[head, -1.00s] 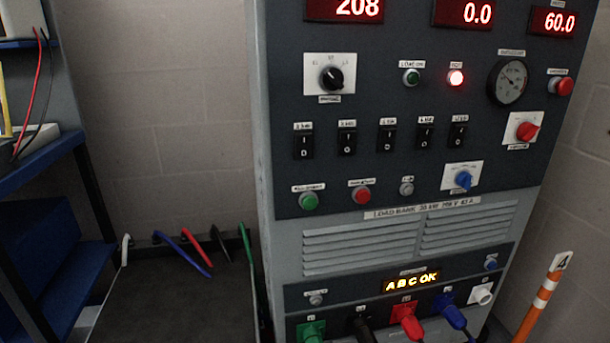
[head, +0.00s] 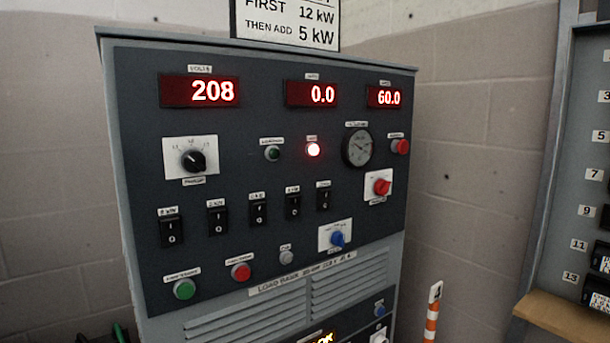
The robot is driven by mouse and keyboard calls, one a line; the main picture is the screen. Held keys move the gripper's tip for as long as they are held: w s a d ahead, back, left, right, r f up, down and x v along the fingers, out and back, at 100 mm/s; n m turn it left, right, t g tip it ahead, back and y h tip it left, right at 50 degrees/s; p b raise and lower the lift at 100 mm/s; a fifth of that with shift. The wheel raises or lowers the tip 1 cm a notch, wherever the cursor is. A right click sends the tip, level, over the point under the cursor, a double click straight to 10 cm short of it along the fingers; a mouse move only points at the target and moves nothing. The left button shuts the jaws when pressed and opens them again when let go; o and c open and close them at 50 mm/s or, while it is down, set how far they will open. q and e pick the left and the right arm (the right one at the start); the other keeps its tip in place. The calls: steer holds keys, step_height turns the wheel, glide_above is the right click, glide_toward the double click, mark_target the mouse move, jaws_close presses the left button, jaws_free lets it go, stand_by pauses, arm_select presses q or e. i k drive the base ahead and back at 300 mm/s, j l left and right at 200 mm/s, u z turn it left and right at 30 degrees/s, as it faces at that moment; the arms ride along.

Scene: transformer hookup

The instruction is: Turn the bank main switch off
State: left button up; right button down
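The load bank (head: 240,262) is a grey cabinet with a dark front panel in the middle of the head view. A red rotary switch (head: 382,187) on a white plate sits at the panel's right side; its label is too small to read. A blue rotary knob (head: 337,239) on a white plate is below and left of it. A black selector knob (head: 194,160) is at the upper left. Displays read 208 (head: 200,91), 0.0 (head: 312,94) and 60.0 (head: 384,97). A small lamp (head: 313,150) glows red. Neither gripper is in view.
Several black rocker switches (head: 258,210) run across the panel, above green (head: 184,289) and red (head: 241,272) buttons. A breaker panel (head: 597,175) stands at the right, with a wooden ledge (head: 565,318) below. An orange-white post (head: 432,314) stands beside the cabinet. A sign (head: 290,18) is on top.

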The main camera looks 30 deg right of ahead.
mark_target(381, 187)
steer(key=z, duration=1.35)
